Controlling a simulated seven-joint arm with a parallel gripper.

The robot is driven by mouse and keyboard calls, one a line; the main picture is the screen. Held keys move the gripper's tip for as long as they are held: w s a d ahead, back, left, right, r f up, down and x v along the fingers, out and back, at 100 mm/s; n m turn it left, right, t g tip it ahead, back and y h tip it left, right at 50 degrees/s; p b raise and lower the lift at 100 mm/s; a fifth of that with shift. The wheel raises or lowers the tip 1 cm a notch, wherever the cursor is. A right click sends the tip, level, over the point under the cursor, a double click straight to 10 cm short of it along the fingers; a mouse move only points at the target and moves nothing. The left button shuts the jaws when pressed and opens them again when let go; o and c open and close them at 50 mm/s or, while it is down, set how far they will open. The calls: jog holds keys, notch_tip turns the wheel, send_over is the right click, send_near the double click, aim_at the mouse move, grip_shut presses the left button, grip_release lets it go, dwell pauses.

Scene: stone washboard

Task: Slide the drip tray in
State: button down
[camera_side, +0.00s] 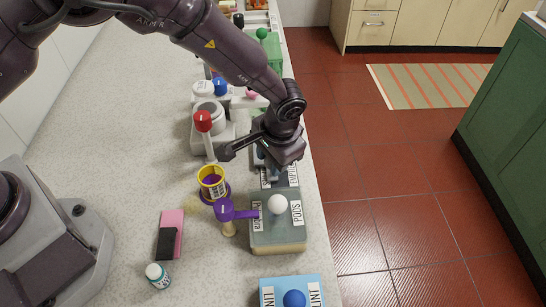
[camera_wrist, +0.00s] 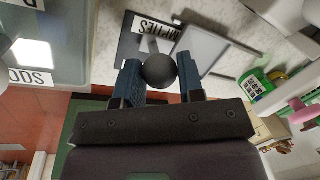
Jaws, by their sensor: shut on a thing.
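My gripper (camera_side: 272,174) is low over the counter, just beyond the box labelled PODS. In the wrist view its two blue fingers (camera_wrist: 160,78) are closed on a dark round knob (camera_wrist: 159,70). The knob stands by a dark grey piece labelled EMPTIES (camera_wrist: 131,47), which also shows partly behind the gripper in the side view (camera_side: 291,176). A flat grey panel (camera_wrist: 207,46) lies beside it in the wrist view. No part is marked as the drip tray, and I cannot tell which piece it is.
The PODS box (camera_side: 278,238) with a white knob is close in front. A purple-handled tool (camera_side: 235,212), a yellow-purple cup (camera_side: 212,182) and a red-topped item (camera_side: 203,122) stand left. A blue LINT box (camera_side: 291,291) is nearest. The counter's right edge is close.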

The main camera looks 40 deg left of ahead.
jog(key=w+a, duration=0.6)
jog(key=shift+w+a, duration=0.2)
jog(key=shift+w, duration=0.05)
jog(key=c, duration=0.8)
grip_release()
jog(key=shift+o, duration=0.2)
jog(key=shift+r, duration=0.1)
jog(key=shift+d+r, duration=0.1)
jog(key=shift+r, duration=0.25)
notch_tip(320, 180, up, 12)
jog(key=d, duration=0.2)
jog(key=shift+s, duration=0.3)
jog(key=shift+d, duration=0.1)
